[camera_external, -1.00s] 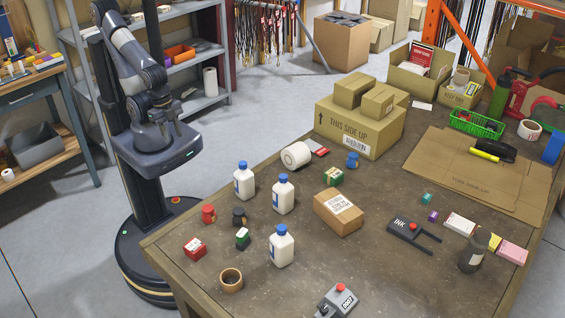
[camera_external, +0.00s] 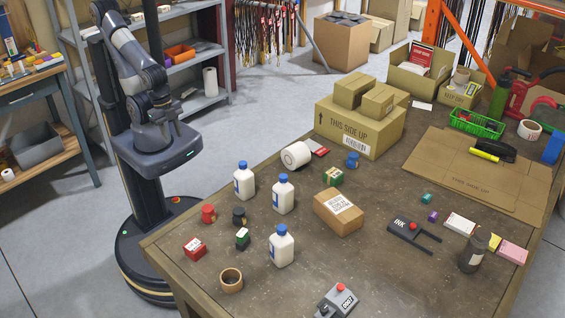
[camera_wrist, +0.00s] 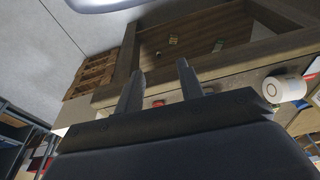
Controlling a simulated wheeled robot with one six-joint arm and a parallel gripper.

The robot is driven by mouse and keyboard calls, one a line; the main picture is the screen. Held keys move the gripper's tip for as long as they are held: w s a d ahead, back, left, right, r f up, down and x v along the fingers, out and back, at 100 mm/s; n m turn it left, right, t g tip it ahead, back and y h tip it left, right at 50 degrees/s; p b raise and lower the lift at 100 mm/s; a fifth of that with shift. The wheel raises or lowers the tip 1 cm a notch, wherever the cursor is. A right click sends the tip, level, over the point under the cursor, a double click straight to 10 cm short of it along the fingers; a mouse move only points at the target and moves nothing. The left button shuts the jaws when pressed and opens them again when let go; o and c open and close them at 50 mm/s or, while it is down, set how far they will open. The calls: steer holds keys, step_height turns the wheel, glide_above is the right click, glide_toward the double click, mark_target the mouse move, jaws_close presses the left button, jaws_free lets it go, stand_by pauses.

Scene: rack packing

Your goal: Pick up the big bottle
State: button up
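Three white bottles with blue caps stand upright on the table: one at the back left (camera_external: 244,183), one beside it to the right (camera_external: 283,197) and one nearer the front (camera_external: 281,249). They look much alike in size. My gripper (camera_external: 172,126) is up over my base, left of the table and well away from the bottles. In the wrist view its two fingers (camera_wrist: 159,86) are spread apart with nothing between them. No bottle can be made out in that view.
Small red, black and green items, a tape ring (camera_external: 231,280) and a cardboard box (camera_external: 338,213) lie around the bottles. A white roll (camera_external: 296,155) and a large carton (camera_external: 360,128) stand behind. A grey button box (camera_external: 337,301) is at the front.

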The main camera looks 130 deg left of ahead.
steer(key=shift+s+f, duration=0.1)
steer(key=shift+s, duration=0.05)
steer(key=shift+o, duration=1.3)
steer(key=a+f+m+g+y+b, duration=0.2)
steer(key=a+f+m+y+b, duration=0.2)
steer(key=a+f+m, duration=0.1)
steer(key=m+t+y+b, duration=0.7)
steer(key=m+t+b, duration=0.55)
steer(key=m, duration=1.05)
glide_toward(243, 163)
steer(key=shift+t, duration=0.55)
steer(key=shift+a+f+p+x, duration=0.1)
steer(key=shift+f+p+x, duration=0.2)
steer(key=shift+x, duration=1.35)
steer(key=shift+a+f+p+x, duration=0.1)
steer(key=shift+f+p+x, duration=0.2)
steer(key=shift+x, duration=1.35)
steer(key=shift+a+f+p+x, duration=0.15)
steer(key=shift+p+x, duration=0.25)
steer(key=shift+x, duration=1.25)
steer(key=shift+s+d, duration=0.1)
steer(key=shift+s, duration=0.1)
